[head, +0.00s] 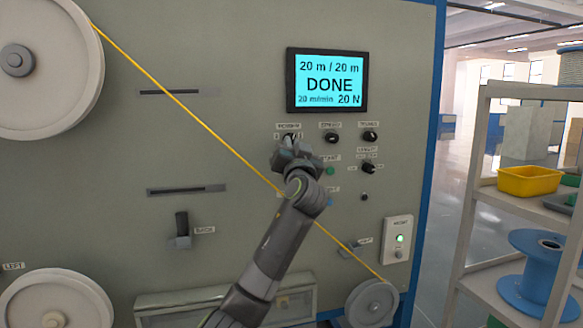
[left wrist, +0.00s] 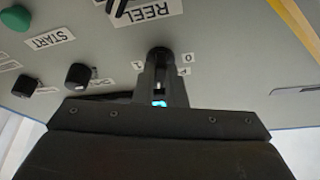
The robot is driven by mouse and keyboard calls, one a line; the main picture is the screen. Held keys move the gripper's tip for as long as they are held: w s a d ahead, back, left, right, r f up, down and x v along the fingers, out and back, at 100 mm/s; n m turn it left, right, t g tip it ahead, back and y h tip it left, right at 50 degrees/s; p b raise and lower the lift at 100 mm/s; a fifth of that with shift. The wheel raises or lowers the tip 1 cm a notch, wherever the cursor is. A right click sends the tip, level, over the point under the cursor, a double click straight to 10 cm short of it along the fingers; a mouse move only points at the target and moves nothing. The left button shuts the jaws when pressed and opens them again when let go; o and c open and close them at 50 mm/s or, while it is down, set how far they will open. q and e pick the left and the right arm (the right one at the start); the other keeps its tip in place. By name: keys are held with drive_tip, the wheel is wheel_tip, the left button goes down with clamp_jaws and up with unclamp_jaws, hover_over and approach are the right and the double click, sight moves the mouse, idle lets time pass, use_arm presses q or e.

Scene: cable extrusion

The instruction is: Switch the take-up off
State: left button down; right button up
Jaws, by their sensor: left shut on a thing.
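The panel (head: 240,60) is a large grey-green machine face. My left gripper (head: 290,147) reaches up to a control in the top left of the knob group, below the screen, and hides most of it. In the left wrist view, which is turned upside down, the gripper (left wrist: 160,88) is shut on a dark rotary knob (left wrist: 160,54). Small labels beside the knob include a 0; a tag with REEL (left wrist: 146,12) is also near. Which mark the knob points at is hard to tell. My right gripper is in neither view.
The screen (head: 327,81) reads 20 m / 20 m, DONE, 20 m/min, 20 N. Other knobs (head: 370,136) and a green START button (left wrist: 15,17) are close by. A yellow cable (head: 150,75) runs diagonally from the upper-left wheel (head: 85,60) to a small pulley (head: 371,303), passing by my arm.

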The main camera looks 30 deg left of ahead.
use_arm(q)
drive_tip(key=shift+w+d+n+g+y+b, duration=0.15)
drive_tip(key=shift+n+g+y+b, duration=0.95)
drive_tip(key=shift+n, duration=1.95)
drive_tip(key=shift+w+d+n+g+y+b, duration=0.1)
drive_tip(key=shift+n+g+y+b, duration=0.25)
drive_tip(key=shift+n+g+b, duration=1.6)
drive_tip(key=shift+w+d+n+g+y+b, duration=0.15)
drive_tip(key=shift+n+g+y+b, duration=1.05)
drive_tip(key=shift+n, duration=2.9)
use_arm(e)
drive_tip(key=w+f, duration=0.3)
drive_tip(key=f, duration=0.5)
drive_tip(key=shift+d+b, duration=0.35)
drive_tip(key=shift+b, duration=0.1)
use_arm(q)
drive_tip(key=shift+t+h, duration=0.35)
drive_tip(key=shift+h, duration=0.1)
drive_tip(key=c, duration=1.5)
unclamp_jaws()
drive_tip(key=shift+r, duration=0.1)
drive_tip(key=shift+d, duration=0.1)
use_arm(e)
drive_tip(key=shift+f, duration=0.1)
